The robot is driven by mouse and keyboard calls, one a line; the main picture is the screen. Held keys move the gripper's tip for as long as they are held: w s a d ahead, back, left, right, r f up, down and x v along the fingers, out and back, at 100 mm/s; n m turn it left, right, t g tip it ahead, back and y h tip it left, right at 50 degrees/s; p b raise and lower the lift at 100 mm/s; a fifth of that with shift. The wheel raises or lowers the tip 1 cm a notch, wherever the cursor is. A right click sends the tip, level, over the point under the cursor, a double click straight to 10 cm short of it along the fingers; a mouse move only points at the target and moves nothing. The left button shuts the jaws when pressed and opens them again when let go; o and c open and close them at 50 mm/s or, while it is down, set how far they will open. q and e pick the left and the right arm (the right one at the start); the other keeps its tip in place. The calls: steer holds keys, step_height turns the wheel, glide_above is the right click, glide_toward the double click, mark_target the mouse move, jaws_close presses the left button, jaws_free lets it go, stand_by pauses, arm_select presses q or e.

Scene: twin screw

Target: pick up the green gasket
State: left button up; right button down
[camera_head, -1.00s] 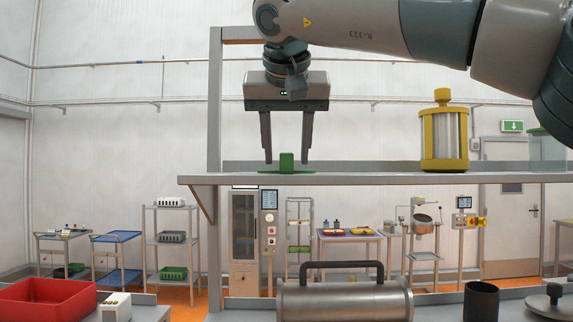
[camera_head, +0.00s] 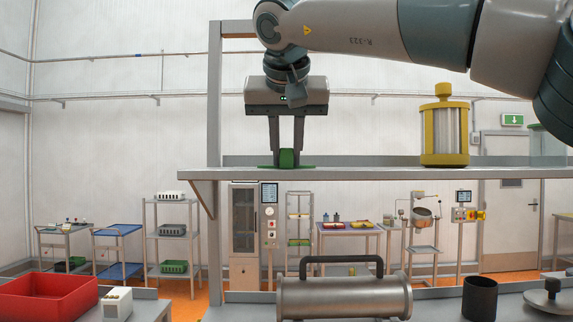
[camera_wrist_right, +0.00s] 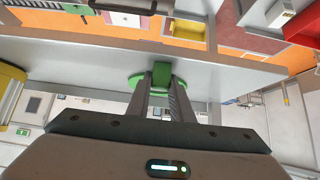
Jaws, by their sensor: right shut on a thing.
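The green gasket (camera_head: 286,158) lies flat on the high shelf, with an upright green block at its middle. It also shows in the right wrist view (camera_wrist_right: 161,73). My right gripper (camera_head: 286,160) points down from above, its two fingers shut on the gasket's upright block, one on each side. In the right wrist view the fingertips (camera_wrist_right: 162,90) reach the block. The flat base of the gasket appears to rest on the shelf (camera_head: 370,174). My left gripper is not in view.
A yellow-framed cylinder (camera_head: 444,130) stands on the shelf to the right. The shelf's grey upright post (camera_head: 214,110) is just left of the gripper. Below are a metal cylinder with a handle (camera_head: 345,297), a red bin (camera_head: 48,297) and a dark cup (camera_head: 480,298).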

steer(key=shift+r, duration=0.15)
steer(key=shift+r, duration=0.7)
steer(key=r, duration=0.2)
steer(key=b, duration=0.1)
steer(key=shift+s+d+r, duration=0.35)
steer(key=shift+r, duration=0.05)
steer(key=s+d+r+b, duration=0.2)
steer(key=s+d+r, duration=0.4)
steer(key=s+d, duration=0.1)
steer(key=shift+s+d+r, duration=0.15)
steer(key=shift+s+r, duration=0.15)
steer(key=shift+s, duration=0.15)
steer(key=shift+f, duration=0.1)
